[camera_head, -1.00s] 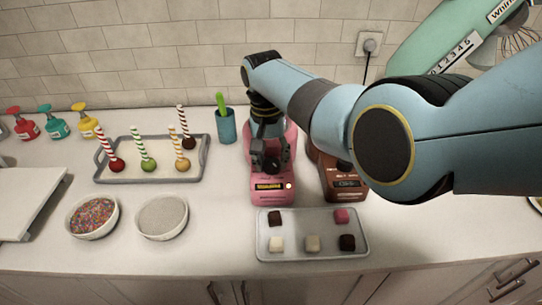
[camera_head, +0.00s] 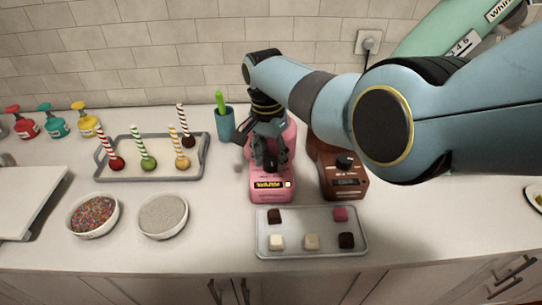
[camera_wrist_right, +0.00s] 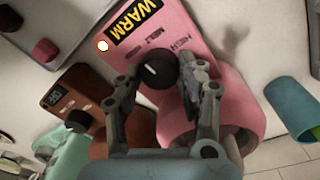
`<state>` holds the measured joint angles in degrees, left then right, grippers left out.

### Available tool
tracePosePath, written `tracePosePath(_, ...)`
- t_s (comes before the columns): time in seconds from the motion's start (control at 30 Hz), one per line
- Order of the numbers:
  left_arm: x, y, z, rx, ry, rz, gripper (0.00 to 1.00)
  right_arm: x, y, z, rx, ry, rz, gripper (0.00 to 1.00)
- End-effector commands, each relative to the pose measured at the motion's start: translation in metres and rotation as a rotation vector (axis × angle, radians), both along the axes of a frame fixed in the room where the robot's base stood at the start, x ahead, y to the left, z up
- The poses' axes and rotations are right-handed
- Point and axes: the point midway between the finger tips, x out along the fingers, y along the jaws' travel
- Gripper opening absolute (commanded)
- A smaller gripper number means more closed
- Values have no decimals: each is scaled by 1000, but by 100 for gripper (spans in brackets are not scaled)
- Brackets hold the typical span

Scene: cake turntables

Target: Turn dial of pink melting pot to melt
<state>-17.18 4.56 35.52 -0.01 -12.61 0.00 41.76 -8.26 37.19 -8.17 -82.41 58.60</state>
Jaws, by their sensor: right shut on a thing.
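The pink melting pot (camera_head: 271,191) stands on the counter, its display (camera_wrist_right: 134,20) reading WARM in the right wrist view, with a small white light beside it. Its black dial (camera_wrist_right: 157,70) has a white mark and sits between the two fingers of my right gripper (camera_wrist_right: 156,84). The right gripper is shut on the dial. In the head view, the right gripper (camera_head: 270,158) is over the pot's front and hides the dial. Small lettering shows near the dial, partly covered by the fingers. My left gripper is not in view.
A brown melting pot (camera_head: 342,184) stands close on the right. A metal tray (camera_head: 292,251) of chocolate pieces lies in front. A blue cup (camera_head: 225,126) stands behind left. A grey tray (camera_head: 201,168) of cake pops and two bowls are farther left.

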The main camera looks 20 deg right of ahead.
Motion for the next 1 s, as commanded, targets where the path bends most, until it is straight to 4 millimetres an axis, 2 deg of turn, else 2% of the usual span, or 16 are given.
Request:
tracePosePath(0.23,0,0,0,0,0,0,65,1,0,1,0,-2,0,6)
tracePosePath(0.27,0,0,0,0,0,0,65,1,0,1,1,-2,1,41)
tracePosePath(0.43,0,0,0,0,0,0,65,1,0,0,0,-1,1,62)
tracePosePath(0.77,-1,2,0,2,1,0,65,0,0,4,0,-1,1,62)
tracePosePath(0.87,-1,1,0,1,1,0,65,1,0,13,0,-3,0,62)
tracePosePath(1.0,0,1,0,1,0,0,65,2,0,39,-1,-6,0,62)
